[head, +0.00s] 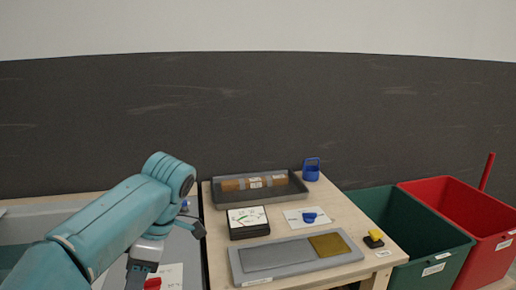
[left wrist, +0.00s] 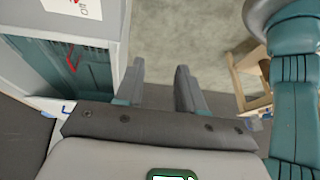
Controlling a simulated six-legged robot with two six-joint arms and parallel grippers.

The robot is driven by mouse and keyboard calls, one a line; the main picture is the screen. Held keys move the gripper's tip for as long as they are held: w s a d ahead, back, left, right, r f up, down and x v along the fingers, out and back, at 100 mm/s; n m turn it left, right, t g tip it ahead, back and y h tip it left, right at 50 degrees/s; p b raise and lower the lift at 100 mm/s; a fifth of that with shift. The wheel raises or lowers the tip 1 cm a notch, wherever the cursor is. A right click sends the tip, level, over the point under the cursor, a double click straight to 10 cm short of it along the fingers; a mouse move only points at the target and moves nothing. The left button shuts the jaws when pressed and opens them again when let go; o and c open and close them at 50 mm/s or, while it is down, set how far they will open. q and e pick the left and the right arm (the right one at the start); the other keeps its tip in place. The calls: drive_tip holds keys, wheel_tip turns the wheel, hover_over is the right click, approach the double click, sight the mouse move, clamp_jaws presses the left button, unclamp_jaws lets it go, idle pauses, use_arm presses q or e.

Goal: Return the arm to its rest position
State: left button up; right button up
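My left arm (head: 110,220), teal with dark joints, reaches in from the lower left of the head view. It bends down at the wrist in front of the left bench. My left gripper (left wrist: 161,72) shows in the left wrist view with its two grey fingers apart and nothing between them. Bare grey floor lies beyond the fingertips. In the head view the fingertips cannot be made out clearly. My right arm and right gripper are in neither view.
A wooden table (head: 372,225) holds a grey tray (head: 222,199) with a brown bar, a black-framed gauge, a blue part on a card and a grey plate. A green bin (head: 405,225) and red bin (head: 460,215) stand right. A white cabinet (left wrist: 25,70) is beside my gripper.

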use_arm(q)
drive_tip(key=s+a+f+m+g+h+p, duration=0.1)
drive_tip(key=s+f+m+g+p, duration=0.15)
drive_tip(key=f, duration=0.75)
drive_tip(key=s+a+f+m+g+h+p, duration=0.1)
drive_tip(key=s+f+g, duration=0.15)
drive_tip(key=f, duration=0.75)
drive_tip(key=s+d+f+m+t+h+p, duration=0.1)
drive_tip(key=s+d+f+m+h, duration=0.25)
drive_tip(key=s+d+f, duration=0.4)
drive_tip(key=s+d+f+m+t+h+p, duration=0.1)
drive_tip(key=s+d+f+m+h, duration=0.3)
drive_tip(key=s+f, duration=0.55)
drive_tip(key=w+m+t, duration=0.1)
drive_tip(key=m+t, duration=0.1)
drive_tip(key=m, duration=0.1)
drive_tip(key=w+f+m+t, duration=0.1)
drive_tip(key=m+t, duration=0.1)
drive_tip(key=w+m+t+y, duration=0.1)
drive_tip(key=w+m, duration=0.1)
drive_tip(key=m, duration=0.1)
drive_tip(key=shift+d+f+m+t, duration=0.3)
drive_tip(key=shift+d+f+t, duration=0.05)
drive_tip(key=shift+t, duration=0.05)
